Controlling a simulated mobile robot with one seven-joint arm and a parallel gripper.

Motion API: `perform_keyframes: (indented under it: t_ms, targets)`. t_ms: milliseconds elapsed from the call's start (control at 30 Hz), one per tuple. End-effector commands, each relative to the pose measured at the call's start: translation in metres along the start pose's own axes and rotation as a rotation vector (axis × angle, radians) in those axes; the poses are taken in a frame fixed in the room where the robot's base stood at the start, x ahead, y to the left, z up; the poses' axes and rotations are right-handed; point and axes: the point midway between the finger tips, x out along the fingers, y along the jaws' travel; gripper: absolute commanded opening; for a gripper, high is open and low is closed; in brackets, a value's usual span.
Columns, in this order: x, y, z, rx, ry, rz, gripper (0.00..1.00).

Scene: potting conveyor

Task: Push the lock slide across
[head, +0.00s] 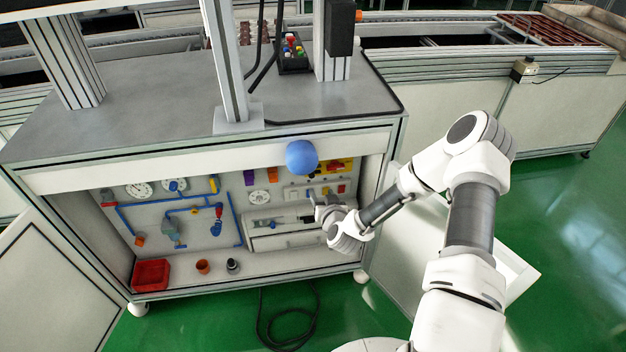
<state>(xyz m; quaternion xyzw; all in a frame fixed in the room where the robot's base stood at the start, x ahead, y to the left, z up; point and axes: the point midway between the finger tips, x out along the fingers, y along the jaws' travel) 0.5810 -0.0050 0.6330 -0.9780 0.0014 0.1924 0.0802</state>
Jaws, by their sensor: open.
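A pale box with a drawer front (287,241) sits at the lower right inside the open cabinet. A small grey metal slide or bar (265,224) lies on the panel just above the drawer; it is too small to tell its exact position, and I cannot be sure it is the lock slide. My gripper (314,204) is open and reaches in from the right, at the right end of this bar. My gripper and wrist hide part of the panel there, and I cannot tell whether the fingers touch anything.
A blue ball (301,157) shows at the cabinet's upper front edge, above my gripper. Blue pipes (150,204) and gauges are on the back panel. A red bin (151,274) and two small cups stand on the cabinet floor. A black cable (262,318) lies on the green floor.

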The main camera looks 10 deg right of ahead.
Motion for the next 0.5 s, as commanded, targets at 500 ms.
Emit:
perform_keyframes:
  t_ms: [500]
  targets:
    - [0.101,0.0,0.002,0.002,0.001,0.001,0.56]
